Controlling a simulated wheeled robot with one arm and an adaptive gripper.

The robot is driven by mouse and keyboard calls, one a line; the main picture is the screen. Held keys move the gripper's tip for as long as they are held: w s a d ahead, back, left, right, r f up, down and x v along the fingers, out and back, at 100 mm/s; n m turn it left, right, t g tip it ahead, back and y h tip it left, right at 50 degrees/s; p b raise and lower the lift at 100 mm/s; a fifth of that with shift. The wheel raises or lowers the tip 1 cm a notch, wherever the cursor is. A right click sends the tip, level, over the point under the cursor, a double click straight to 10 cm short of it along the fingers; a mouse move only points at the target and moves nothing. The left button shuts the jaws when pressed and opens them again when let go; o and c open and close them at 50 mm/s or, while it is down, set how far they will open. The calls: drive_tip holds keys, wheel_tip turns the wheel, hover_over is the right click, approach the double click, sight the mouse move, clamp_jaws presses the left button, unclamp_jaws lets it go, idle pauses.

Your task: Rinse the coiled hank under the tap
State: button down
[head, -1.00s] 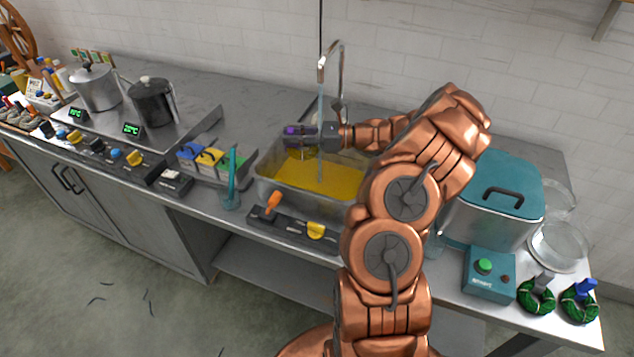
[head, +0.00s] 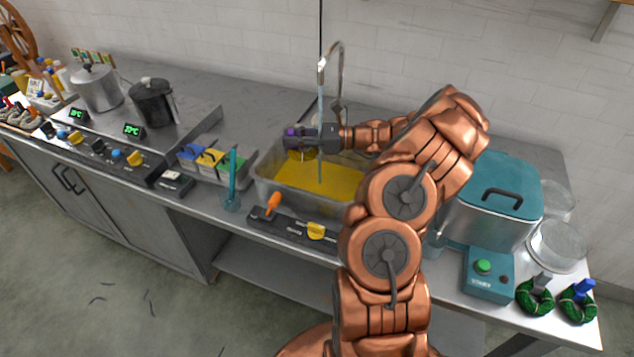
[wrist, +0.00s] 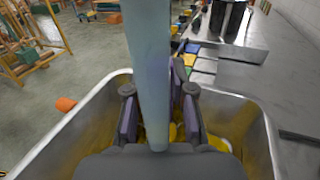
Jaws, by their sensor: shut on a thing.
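My gripper (head: 298,135) is shut over the left part of the sink basin (head: 262,187), with a purple piece at its tip that looks like a clip. A yellow coiled hank (head: 302,154) hangs under it, partly hidden by the jaws. The tap (head: 335,52) arches above, and its water stream (head: 320,105) falls beside the jaws into yellow liquid (head: 310,180). I cannot tell whether the stream touches the hank. In the wrist view, the stream (wrist: 149,70) crosses in front of the jaws and hides much of what they hold.
Orange (head: 273,202) and yellow (head: 316,231) levers sit at the front of the sink. A teal-lidded container (head: 495,190) and two green hanks (head: 537,297) are on the right. Two pots (head: 153,102) and colored bins (head: 210,160) stand left.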

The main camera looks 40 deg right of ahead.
idle(0.4)
drive_tip(key=shift+f, duration=0.3)
drive_tip(key=shift+r, duration=0.15)
drive_tip(key=shift+r+p, duration=0.25)
drive_tip(key=shift+p, duration=0.05)
drive_tip(key=shift+f, duration=0.15)
idle(0.4)
drive_tip(key=shift+f, duration=0.3)
drive_tip(key=shift+a, duration=0.1)
